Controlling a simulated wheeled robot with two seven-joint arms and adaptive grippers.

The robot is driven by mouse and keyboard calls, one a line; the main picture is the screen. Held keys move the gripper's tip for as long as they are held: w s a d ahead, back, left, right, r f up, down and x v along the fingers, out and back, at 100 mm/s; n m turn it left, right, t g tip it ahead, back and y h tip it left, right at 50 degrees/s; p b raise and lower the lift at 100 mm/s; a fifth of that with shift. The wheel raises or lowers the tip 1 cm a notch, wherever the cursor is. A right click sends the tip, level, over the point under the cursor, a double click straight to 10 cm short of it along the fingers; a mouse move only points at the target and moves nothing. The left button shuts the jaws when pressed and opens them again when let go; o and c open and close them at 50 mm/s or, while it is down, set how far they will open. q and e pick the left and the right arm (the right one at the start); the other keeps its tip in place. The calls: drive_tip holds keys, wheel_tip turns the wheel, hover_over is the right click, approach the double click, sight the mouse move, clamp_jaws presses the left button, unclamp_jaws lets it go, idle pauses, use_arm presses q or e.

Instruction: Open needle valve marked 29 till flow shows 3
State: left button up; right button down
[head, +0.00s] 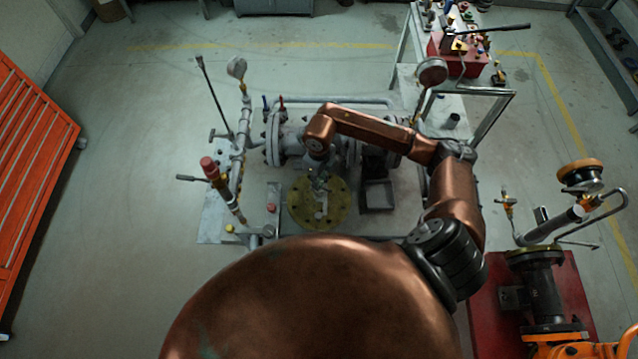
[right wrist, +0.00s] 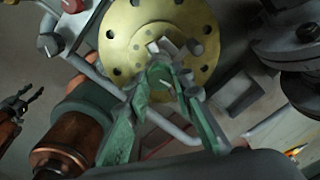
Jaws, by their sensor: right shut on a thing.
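My right gripper (head: 320,184) reaches down over the yellow round flange (head: 334,208) in the head view. In the right wrist view its green fingers (right wrist: 160,82) are shut on a small round knob (right wrist: 161,76) with a pale mark, in front of the yellow flange (right wrist: 125,20). No number 29 is readable on the knob or nearby, and no flow reading can be made out. My left gripper (right wrist: 22,101) shows small at the left of the right wrist view, fingers apart and empty; the head view does not show it.
Grey pipework with a flanged body (head: 274,140) stands behind the flange. A red-capped fitting (head: 208,167) stands to the left, and a round gauge (head: 431,70) rises at right. An orange cabinet (head: 30,165) is far left. Floor is clear between cabinet and skid.

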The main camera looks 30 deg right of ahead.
drive_tip(key=shift+n+b, duration=1.2)
drive_tip(key=shift+b, duration=0.1)
drive_tip(key=c, duration=1.7)
unclamp_jaws()
drive_tip(key=shift+o, duration=0.2)
drive_tip(key=shift+r, duration=0.1)
wheel_tip(320, 180, up, 12)
